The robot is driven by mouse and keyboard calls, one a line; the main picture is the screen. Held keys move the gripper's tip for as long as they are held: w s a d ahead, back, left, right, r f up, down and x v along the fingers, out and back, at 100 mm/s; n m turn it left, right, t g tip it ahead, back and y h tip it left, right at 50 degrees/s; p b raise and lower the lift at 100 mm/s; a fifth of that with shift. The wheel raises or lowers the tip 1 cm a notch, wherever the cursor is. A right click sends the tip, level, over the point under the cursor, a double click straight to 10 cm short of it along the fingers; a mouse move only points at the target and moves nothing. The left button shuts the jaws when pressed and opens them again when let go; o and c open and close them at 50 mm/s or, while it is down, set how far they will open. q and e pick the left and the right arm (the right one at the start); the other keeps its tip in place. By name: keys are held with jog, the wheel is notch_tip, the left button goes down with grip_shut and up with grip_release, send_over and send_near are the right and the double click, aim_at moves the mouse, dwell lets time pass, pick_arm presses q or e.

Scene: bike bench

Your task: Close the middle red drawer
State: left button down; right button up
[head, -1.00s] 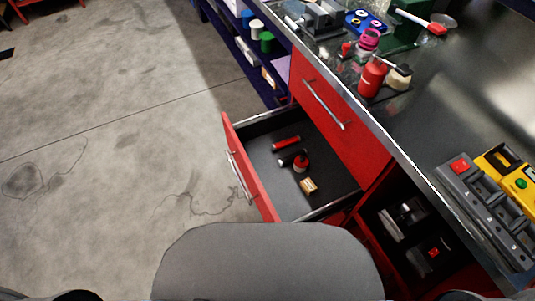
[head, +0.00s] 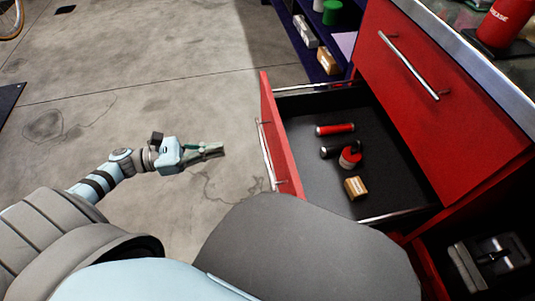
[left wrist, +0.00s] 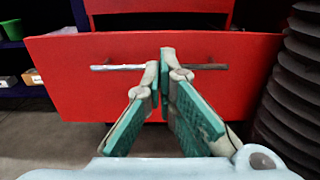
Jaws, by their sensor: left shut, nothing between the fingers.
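The middle red drawer (head: 283,145) stands pulled out of the cabinet in the head view, with its bar handle (head: 266,155) on the front. Several small items lie inside on its dark floor (head: 390,160), among them a red cylinder and a small wooden block. My left gripper (head: 221,149) is shut and empty, to the left of the drawer front and apart from it. In the left wrist view the drawer front (left wrist: 240,85) and handle (left wrist: 115,68) fill the area beyond my shut fingertips (left wrist: 163,55). My right gripper is not in view.
The closed upper red drawer (head: 440,90) is above and behind. An open compartment with a dark item (head: 490,260) is at lower right. A blue shelf (head: 325,65) stands beyond the drawer.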

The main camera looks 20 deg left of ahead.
pick_arm(q)
send_near(279, 137)
jog(key=x, duration=0.3)
jog(key=p+x, duration=0.1)
jog(key=x, duration=0.2)
jog(key=shift+w+d+r, duration=0.1)
jog(key=shift+d+r, duration=0.1)
jog(key=shift+d, duration=0.1)
jog(key=shift+w+d, duration=0.15)
jog(key=shift+d, duration=0.05)
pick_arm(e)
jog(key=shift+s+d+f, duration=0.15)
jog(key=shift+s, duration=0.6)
